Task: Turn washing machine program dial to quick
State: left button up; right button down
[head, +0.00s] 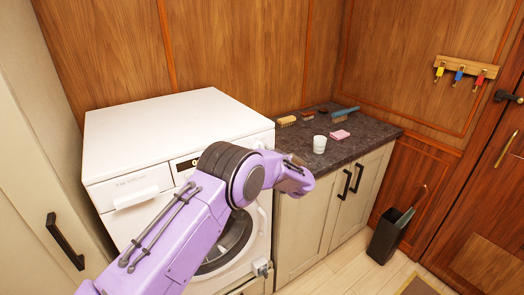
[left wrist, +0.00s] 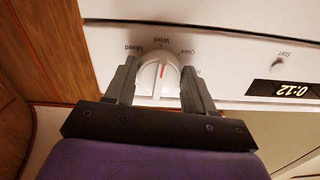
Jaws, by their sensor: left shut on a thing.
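The white program dial (left wrist: 158,76) sits on the front panel of the washing machine (head: 165,130). In the left wrist view its red mark points up, close to the label Wool (left wrist: 161,41) and leaning slightly toward Quick (left wrist: 187,53). The label Mixed (left wrist: 132,50) is to the left. My left gripper (left wrist: 158,88) is shut on the dial, one finger on each side. The machine's display (left wrist: 285,90) appears upside down and reads 0:12. In the head view my purple left arm hides the dial and gripper. My right gripper is not in view.
Right of the machine, a dark counter (head: 362,147) holds a white cup (head: 319,144), a pink sponge (head: 340,134) and several brushes. A black bin (head: 388,236) stands on the floor. A Start button (left wrist: 279,63) is near the display.

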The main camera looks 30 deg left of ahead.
pick_arm(q)
jog(key=shift+s+f+m+p, duration=0.1)
jog(key=shift+m+p, duration=0.4)
jog(key=shift+m, duration=1.35)
jog(key=shift+s+m+p, duration=0.1)
jog(key=shift+m+p, duration=0.35)
jog(key=shift+m, duration=1.4)
jog(key=o, duration=1)
jog(key=b+v, duration=0.4)
jog(key=v, duration=0.6)
jog(key=shift+d, duration=0.2)
